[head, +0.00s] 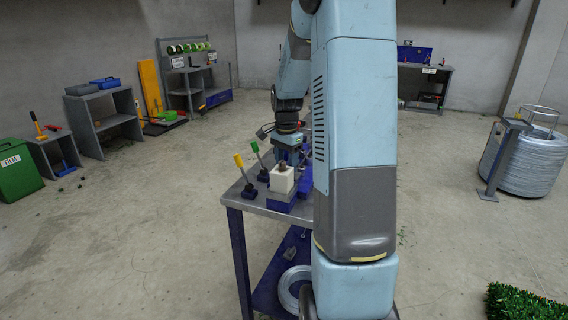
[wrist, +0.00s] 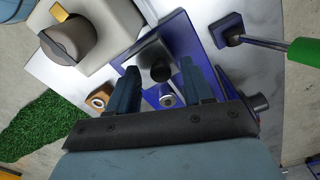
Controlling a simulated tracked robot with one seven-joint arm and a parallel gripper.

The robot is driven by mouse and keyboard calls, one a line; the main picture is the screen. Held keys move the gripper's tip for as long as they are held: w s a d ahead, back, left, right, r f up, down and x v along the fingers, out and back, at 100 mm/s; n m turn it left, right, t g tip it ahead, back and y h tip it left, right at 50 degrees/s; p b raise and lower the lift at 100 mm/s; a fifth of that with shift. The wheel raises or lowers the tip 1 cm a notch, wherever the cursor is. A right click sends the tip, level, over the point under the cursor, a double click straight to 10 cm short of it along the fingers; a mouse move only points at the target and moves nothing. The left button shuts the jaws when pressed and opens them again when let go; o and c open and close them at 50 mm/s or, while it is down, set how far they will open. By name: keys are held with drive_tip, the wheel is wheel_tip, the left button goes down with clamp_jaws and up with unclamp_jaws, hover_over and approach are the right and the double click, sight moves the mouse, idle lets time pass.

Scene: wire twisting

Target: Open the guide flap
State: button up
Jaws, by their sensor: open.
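The knob sits on a dark grey plate on a blue base (wrist: 185,40); this may be the guide flap, but I cannot be sure. Nothing is seen held. A bright metal cylinder (wrist: 167,99) shows just below the knob, between the fingers. In the head view my gripper (head: 287,158) points down behind a white block (head: 282,180); the flap is hidden there.
The white block (wrist: 105,22) with a brown-grey round knob (wrist: 68,39) stands at the upper left of the wrist view. A green-handled lever (wrist: 303,51) is at right. A yellow-handled lever (head: 240,161) stands near the bench's (head: 262,212) left edge. A wire coil (head: 291,289) lies below.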

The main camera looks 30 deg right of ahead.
sight(299, 176)
clamp_jaws()
drive_tip(key=shift+a, duration=0.2)
drive_tip(key=shift+s+d+r, duration=0.1)
drive_tip(key=shift+d+r, duration=0.05)
drive_tip(key=shift+d, duration=0.1)
drive_tip(key=shift+s+d+r+t+y, duration=0.3)
drive_tip(key=shift+t+y, duration=0.2)
drive_tip(key=shift+t, duration=0.15)
drive_tip(key=shift+s+d+r+t+y, duration=0.15)
drive_tip(key=shift+s+d+t+y, duration=0.15)
drive_tip(key=shift+t+y, duration=0.3)
drive_tip(key=t, duration=0.1)
drive_tip(key=s+d+t+y, duration=0.1)
drive_tip(key=s+t+y, duration=0.1)
drive_tip(key=shift+d+r+t, duration=0.25)
drive_tip(key=s+t+y, duration=0.1)
drive_tip(key=d+t+y, duration=0.1)
drive_tip(key=t+y, duration=0.1)
drive_tip(key=shift+s+d+f, duration=0.15)
drive_tip(key=shift+s, duration=0.2)
drive_tip(key=shift+s+d+f+t+y, duration=0.3)
drive_tip(key=shift+t+y, duration=0.2)
drive_tip(key=shift+t, duration=0.2)
drive_tip(key=shift+s+d+f+t+y, duration=0.15)
drive_tip(key=shift+s+t+y, duration=0.2)
drive_tip(key=shift+t+y, duration=0.25)
drive_tip(key=shift+r, duration=0.1)
